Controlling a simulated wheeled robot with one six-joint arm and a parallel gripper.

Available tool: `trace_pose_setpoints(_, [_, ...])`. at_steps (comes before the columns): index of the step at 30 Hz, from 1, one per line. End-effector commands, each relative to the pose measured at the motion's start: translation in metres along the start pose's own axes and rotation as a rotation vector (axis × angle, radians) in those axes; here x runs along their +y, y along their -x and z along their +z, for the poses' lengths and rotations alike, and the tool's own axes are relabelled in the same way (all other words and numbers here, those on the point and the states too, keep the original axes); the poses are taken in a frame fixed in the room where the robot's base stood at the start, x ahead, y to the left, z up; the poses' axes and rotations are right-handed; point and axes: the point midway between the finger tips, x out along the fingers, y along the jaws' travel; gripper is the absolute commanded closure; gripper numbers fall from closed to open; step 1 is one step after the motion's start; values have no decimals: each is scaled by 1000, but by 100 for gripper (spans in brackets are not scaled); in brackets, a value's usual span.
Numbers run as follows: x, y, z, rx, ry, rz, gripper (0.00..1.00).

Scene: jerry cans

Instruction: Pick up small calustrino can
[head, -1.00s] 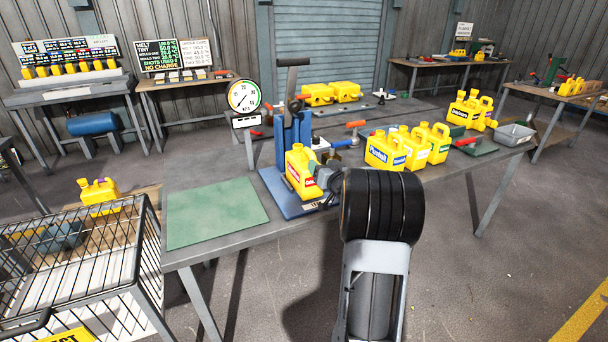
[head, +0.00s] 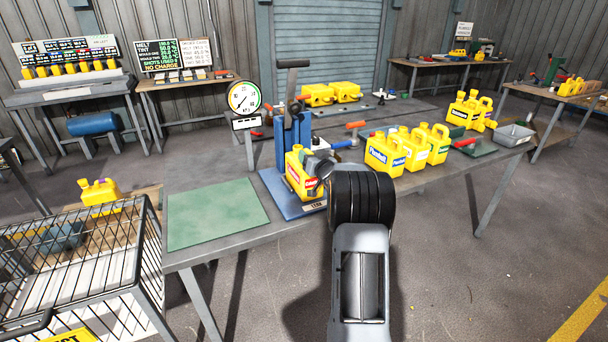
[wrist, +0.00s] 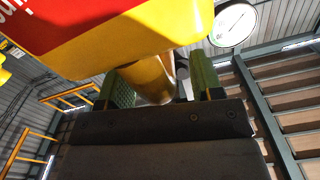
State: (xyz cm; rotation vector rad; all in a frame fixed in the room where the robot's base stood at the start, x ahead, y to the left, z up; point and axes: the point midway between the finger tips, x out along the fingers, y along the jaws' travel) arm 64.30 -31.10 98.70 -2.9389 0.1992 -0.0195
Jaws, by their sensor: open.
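A small yellow can with a red label (head: 294,178) stands on the blue base of the press on the table. Its label is too small to read in the head view. In the wrist view the can's yellow and red body (wrist: 130,40) fills the upper left, with only part of the lettering showing. My gripper (head: 318,168) is at the can's right side and hides part of it. In the wrist view my gripper's green-padded fingers (wrist: 160,84) are open, one on each side of a yellow part of the can that looks like its handle. Contact cannot be told.
The press (head: 290,135) with its upright lever stands right behind the can. A dial gauge (head: 244,97) is to its left. Several yellow cans (head: 386,155) stand to the right on the table. A green mat (head: 215,212) lies clear at left. A wire cart (head: 90,260) stands front left.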

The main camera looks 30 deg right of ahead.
Motion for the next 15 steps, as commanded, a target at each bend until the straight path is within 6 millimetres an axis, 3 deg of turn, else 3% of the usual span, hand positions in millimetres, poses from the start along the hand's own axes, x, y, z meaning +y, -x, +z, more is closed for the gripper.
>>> trace_pose_setpoints(3, [0,0,0,0,0,0,40])
trace_pose_setpoints(15, [0,0,0,0,0,0,78])
